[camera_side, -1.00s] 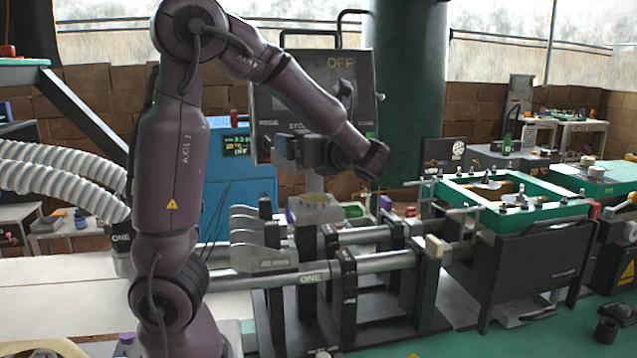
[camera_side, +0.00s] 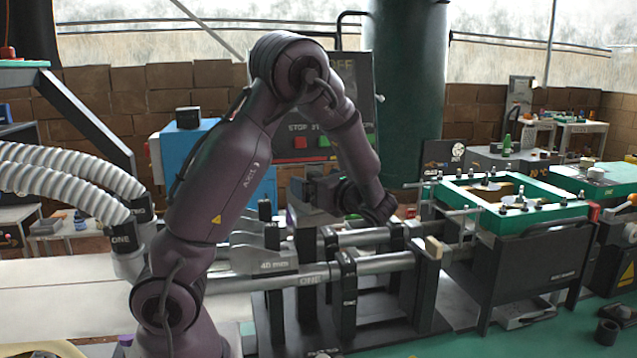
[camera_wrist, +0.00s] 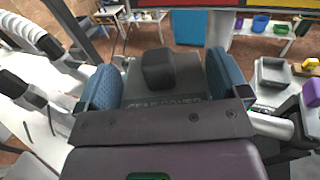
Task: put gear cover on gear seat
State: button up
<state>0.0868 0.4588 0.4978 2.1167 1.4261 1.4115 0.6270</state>
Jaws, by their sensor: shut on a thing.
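My gripper (camera_side: 318,194) is low over the grey machine in the side view, beside the rods. In the wrist view, its two blue finger pads (camera_wrist: 160,78) stand on either side of a grey block with a dark raised knob. Lettering that looks like "GEAR COVER" marks this gear cover (camera_wrist: 158,68), and my gripper is shut on it. In the side view the cover is mostly hidden by my gripper and wrist. I cannot make out the gear seat or tell whether the cover touches anything below.
Grey rods (camera_side: 372,267) in black brackets run beneath my gripper. A green-rimmed box (camera_side: 545,215) stands to the right. A control panel (camera_side: 300,135) rises behind my arm. In the wrist view, a grey tray (camera_wrist: 272,75) and a purple block (camera_wrist: 312,90) lie to the right.

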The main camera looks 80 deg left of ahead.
jog(key=o, duration=0.6)
jog(key=shift+f, duration=0.15)
